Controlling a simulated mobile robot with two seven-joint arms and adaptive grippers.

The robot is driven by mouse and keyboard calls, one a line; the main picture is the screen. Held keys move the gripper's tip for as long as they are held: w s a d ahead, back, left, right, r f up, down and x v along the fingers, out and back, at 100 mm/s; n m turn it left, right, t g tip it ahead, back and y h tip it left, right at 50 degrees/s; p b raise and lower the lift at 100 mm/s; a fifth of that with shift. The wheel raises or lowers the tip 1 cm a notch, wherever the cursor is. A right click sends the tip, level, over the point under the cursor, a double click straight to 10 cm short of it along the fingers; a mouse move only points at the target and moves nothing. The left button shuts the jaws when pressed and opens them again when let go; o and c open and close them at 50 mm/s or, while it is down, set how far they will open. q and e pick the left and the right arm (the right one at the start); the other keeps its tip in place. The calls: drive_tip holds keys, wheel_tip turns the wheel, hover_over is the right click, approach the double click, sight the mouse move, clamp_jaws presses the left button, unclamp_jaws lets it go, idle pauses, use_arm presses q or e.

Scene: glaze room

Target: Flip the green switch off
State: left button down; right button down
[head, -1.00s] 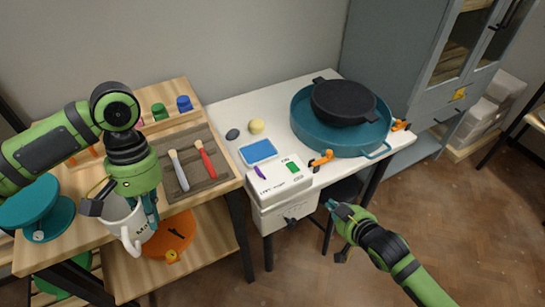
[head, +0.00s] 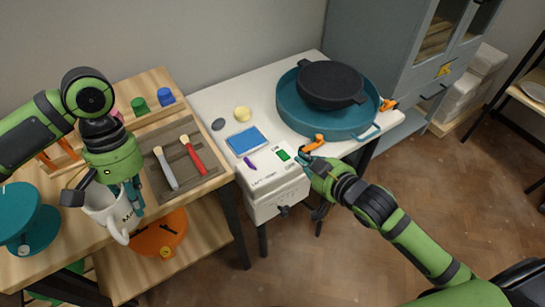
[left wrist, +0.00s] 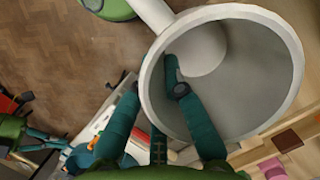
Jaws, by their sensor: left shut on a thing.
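A white control box (head: 277,188) stands at the front edge of the white table. On its top are a small green switch (head: 283,155) and a purple switch (head: 250,163). Small print lies around them, too small to read surely. My right gripper (head: 303,161) is at the box's right edge, close beside the green switch. Its fingertips are small and partly hidden, so I cannot tell touch or opening. My left gripper (head: 134,197) is shut on the white mug (head: 108,212), above the wooden bench. In the left wrist view the mug's rim (left wrist: 152,75) lies between its fingers.
An orange clamp (head: 313,142) sits on the table edge just behind my right gripper. A teal pan (head: 290,105) with a black pan (head: 332,84) in it stands behind. A blue sponge-like block (head: 246,140) lies behind the box. Brushes (head: 194,156) lie on the left bench.

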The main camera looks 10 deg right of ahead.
use_arm(q)
drive_tip(key=shift+r, duration=0.15)
use_arm(e)
hover_over(283, 155)
drive_tip(key=s, duration=0.3)
drive_tip(key=f, duration=0.3)
drive_tip(key=shift+a+f, duration=0.15)
drive_tip(key=shift+a, duration=0.1)
use_arm(q)
drive_tip(key=shift+w, duration=0.1)
use_arm(e)
drive_tip(key=f, duration=0.2)
drive_tip(key=shift+s+f, duration=0.3)
drive_tip(key=shift+f, duration=0.05)
drive_tip(key=shift+s+d+f, duration=0.15)
drive_tip(key=shift+f, duration=0.45)
